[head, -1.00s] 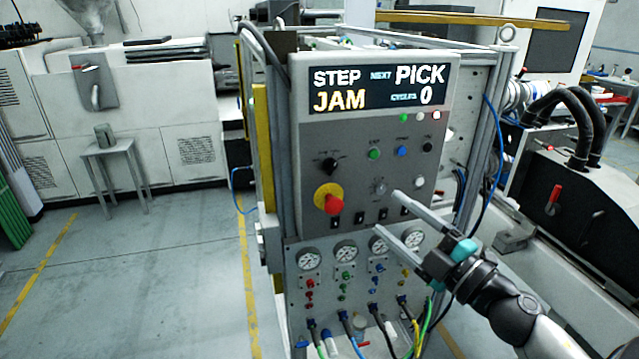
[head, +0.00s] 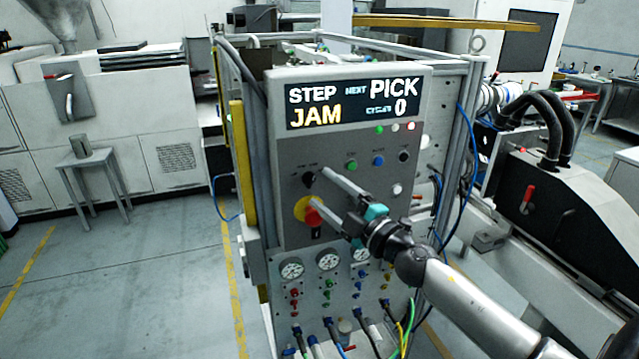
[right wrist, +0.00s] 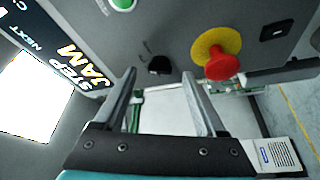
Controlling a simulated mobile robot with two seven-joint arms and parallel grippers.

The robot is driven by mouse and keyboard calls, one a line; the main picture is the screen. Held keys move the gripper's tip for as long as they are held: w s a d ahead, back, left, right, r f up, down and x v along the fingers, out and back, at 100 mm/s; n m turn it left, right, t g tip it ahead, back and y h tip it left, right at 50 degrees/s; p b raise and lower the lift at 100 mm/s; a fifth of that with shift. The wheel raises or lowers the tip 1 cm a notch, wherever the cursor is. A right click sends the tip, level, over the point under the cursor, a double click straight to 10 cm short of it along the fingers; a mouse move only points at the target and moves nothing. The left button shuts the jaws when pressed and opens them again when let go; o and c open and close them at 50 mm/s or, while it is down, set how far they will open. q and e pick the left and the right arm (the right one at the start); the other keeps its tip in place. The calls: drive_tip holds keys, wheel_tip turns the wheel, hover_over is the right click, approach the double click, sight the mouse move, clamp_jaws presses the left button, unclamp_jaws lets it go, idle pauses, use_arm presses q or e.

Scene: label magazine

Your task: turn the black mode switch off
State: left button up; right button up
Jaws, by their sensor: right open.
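The black mode switch (head: 308,178) is a small dark knob at the left of the grey control panel (head: 345,215). In the right wrist view the switch (right wrist: 160,65) shows just beyond the fingertips, between the two lines of the fingers. My right gripper (head: 316,189) is open and empty, with its fingers pointing at the panel beside the switch. The gripper also shows in the right wrist view (right wrist: 158,75). I cannot tell whether a fingertip touches the panel. The switch's exact angle is unclear. My left gripper is not in view.
A red emergency stop on a yellow disc (head: 303,208) sits just below the switch, close to the lower finger; it also shows in the right wrist view (right wrist: 222,62). A display (head: 352,103) reads STEP, JAM, PICK, 0. Gauges (head: 328,261) and cables are below.

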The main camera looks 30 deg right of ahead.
sight(310, 180)
drive_tip(key=shift+w+a+r, duration=0.15)
drive_tip(key=shift+w, duration=1.05)
clamp_jaws()
